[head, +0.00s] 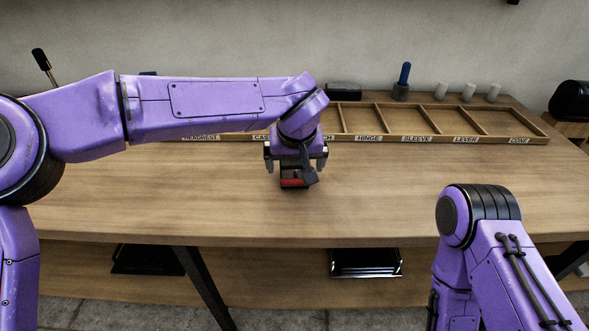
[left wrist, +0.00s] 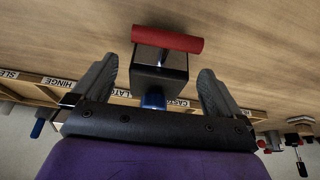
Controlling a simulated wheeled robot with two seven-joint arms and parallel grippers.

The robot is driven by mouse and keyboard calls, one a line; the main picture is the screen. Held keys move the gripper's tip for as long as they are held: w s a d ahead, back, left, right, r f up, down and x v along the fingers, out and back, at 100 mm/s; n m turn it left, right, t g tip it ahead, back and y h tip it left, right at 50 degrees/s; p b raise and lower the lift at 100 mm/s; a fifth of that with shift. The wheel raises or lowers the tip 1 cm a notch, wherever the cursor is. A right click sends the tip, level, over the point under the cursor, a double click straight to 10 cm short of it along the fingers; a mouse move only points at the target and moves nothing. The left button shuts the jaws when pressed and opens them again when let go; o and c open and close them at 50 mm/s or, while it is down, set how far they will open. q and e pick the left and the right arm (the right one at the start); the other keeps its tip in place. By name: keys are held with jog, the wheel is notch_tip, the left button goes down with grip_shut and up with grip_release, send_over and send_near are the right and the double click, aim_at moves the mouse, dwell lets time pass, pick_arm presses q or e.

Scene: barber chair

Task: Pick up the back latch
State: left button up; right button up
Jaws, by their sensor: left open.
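The back latch, a dark block with a red bar across one end, is on the wooden bench top below my left gripper in the head view (head: 292,183). It fills the space ahead of the palm in the left wrist view (left wrist: 160,68), with a small blue piece (left wrist: 153,99) on the palm side. My left gripper (head: 297,168) is open, pointing down. Its fingers (left wrist: 156,85) stand on either side of the block, with gaps visible at both sides. The gripper partly hides the latch in the head view. My right arm shows at lower right, its gripper out of view.
A labelled wooden compartment tray (head: 432,138) lies along the bench's back; its visible compartments look empty. A blue-handled tool (head: 403,80) and white cylinders (head: 468,92) stand behind it. A black tray (head: 365,263) sits on the lower shelf. The bench top around the latch is clear.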

pick_arm(q)
jog(key=c, duration=1.6)
jog(key=shift+r, duration=0.45)
jog(key=s+r, duration=1.2)
jog(key=s, duration=0.2)
jog(key=shift+p, duration=0.3)
jog(key=shift+r, duration=0.1)
